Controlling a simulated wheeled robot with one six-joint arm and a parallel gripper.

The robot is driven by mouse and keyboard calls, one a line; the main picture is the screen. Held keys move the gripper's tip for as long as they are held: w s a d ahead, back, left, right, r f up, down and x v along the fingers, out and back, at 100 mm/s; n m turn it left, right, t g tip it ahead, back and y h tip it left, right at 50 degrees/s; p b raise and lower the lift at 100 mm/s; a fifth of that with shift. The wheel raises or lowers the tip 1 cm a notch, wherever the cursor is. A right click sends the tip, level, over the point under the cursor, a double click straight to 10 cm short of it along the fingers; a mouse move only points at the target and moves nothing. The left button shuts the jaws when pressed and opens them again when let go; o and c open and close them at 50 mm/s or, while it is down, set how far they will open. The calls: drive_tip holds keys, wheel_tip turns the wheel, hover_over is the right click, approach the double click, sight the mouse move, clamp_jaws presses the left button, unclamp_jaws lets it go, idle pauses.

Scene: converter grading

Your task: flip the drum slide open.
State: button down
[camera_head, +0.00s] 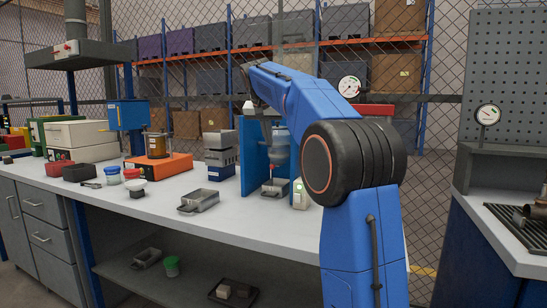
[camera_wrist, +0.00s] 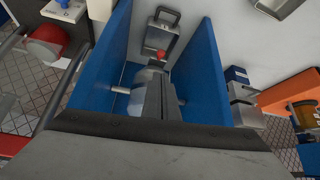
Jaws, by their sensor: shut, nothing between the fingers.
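A pale grey-blue drum (camera_head: 281,152) is held between two upright blue panels (camera_head: 254,150) on the white bench. In the wrist view the drum (camera_wrist: 146,80) sits on a metal axle between the panels (camera_wrist: 204,75). A small red part (camera_wrist: 161,54) shows at the drum's far end; I cannot tell whether it belongs to the slide. My gripper (camera_wrist: 161,88) is shut and empty, over the drum between the panels, hiding part of it. I cannot tell whether it touches. The slide itself is not clear.
A metal tray (camera_wrist: 151,40) stands at the drum's red end. An orange-based device (camera_head: 158,165) is farther left. The bench front (camera_head: 150,205) has free room.

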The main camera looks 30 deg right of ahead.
sight(272, 156)
drive_tip(key=shift+w+d, duration=0.1)
idle(0.3)
drive_tip(key=x, duration=1)
drive_tip(key=s+a, duration=0.2)
drive_tip(key=a, duration=0.1)
drive_tip(key=shift+s+a, duration=0.2)
drive_tip(key=shift+s, duration=0.1)
idle(0.4)
